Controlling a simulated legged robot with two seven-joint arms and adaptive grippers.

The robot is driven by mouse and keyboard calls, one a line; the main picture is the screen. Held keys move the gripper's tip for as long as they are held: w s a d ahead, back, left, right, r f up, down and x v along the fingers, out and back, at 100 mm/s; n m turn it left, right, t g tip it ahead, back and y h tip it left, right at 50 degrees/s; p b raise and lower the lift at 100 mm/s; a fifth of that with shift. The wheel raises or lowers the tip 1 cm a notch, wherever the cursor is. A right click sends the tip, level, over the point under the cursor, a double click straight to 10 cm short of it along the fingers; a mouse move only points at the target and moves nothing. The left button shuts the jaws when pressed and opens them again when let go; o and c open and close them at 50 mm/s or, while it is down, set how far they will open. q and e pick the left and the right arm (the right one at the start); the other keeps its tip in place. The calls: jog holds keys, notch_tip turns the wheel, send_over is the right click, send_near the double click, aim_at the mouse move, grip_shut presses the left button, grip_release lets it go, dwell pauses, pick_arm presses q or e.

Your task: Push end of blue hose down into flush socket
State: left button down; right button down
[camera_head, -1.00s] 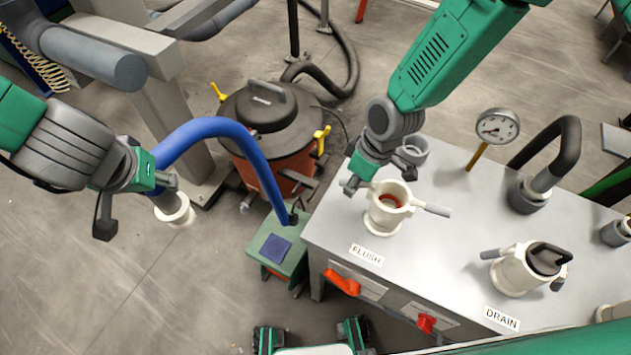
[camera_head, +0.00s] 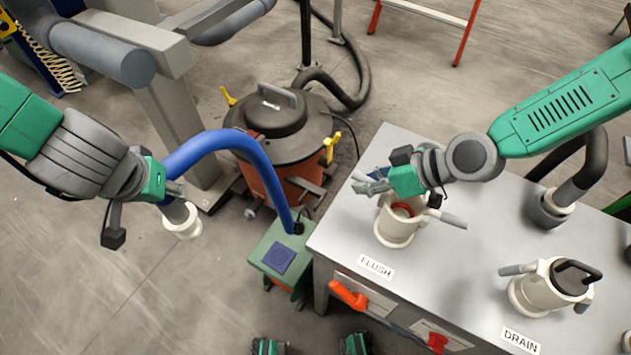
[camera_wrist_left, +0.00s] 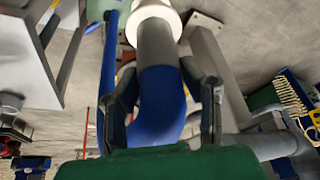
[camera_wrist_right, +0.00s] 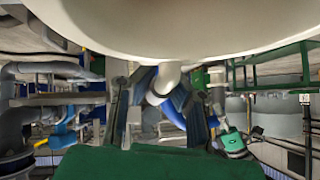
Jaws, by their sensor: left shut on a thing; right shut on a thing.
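The blue hose (camera_head: 262,165) arches up from a green box. Its end has a grey sleeve and a cream collar (camera_head: 183,222), pointing down. My left gripper (camera_head: 175,190) is shut around the hose end just above the collar; the left wrist view also shows the collar (camera_wrist_left: 152,20) beyond the fingers. The cream flush socket (camera_head: 395,232) stands on the bench, well to the right of the hose end, with a reddish ring inside. My right gripper (camera_head: 375,183) is at the socket's top left, shut on its left lever (camera_head: 360,177); fingers partly hide the lever. The right lever (camera_head: 450,218) sticks outward.
The drain socket (camera_head: 545,290) is capped, at the bench's right. The green box (camera_head: 275,262) stands left of the bench (camera_head: 345,225). A drum vacuum (camera_head: 280,130) stands behind. Open floor lies below the hose end.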

jog(key=shift+w+r, duration=0.5)
jog(key=shift+w, duration=0.05)
jog(key=c, duration=1.5)
grip_release()
jog(key=shift+a, duration=0.1)
jog(key=shift+o, duration=0.2)
jog(key=shift+f, duration=0.2)
jog(key=shift+s, duration=0.1)
jog(key=v, duration=1.1)
jog(key=shift+d, duration=0.45)
jog(key=shift+s+r, duration=0.1)
jog(key=shift+s, duration=0.05)
